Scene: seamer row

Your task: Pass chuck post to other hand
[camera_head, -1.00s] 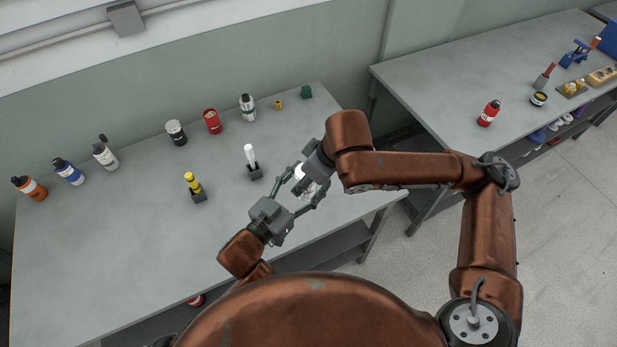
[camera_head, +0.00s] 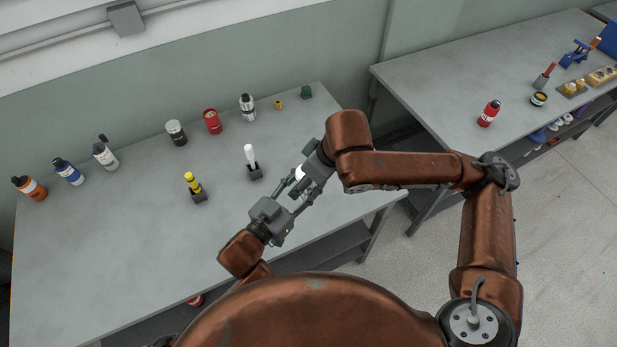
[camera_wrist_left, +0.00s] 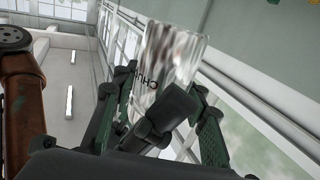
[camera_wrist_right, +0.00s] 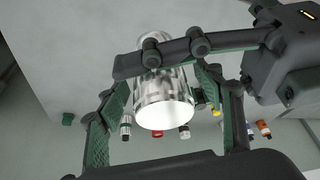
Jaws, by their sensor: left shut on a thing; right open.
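The chuck post is a shiny metal cylinder; a small bright part of it (camera_head: 299,173) shows between my grippers in the head view. In the left wrist view the post (camera_wrist_left: 172,55) bears dark lettering and stands between the fingers of my left gripper (camera_wrist_left: 155,112), which is shut on it. In the right wrist view the post (camera_wrist_right: 162,92) shows its bright round end between the spread fingers of my right gripper (camera_wrist_right: 165,120), which is open around it. A dark left-gripper finger crosses the post there. The grippers hide most of the post in the head view.
The grey table (camera_head: 130,235) lies below. A white-topped tool in a holder (camera_head: 252,163) and a yellow one (camera_head: 194,187) stand left of my grippers. Several bottles and cans line the back. A second table (camera_head: 440,85) stands at right. The table's left front is clear.

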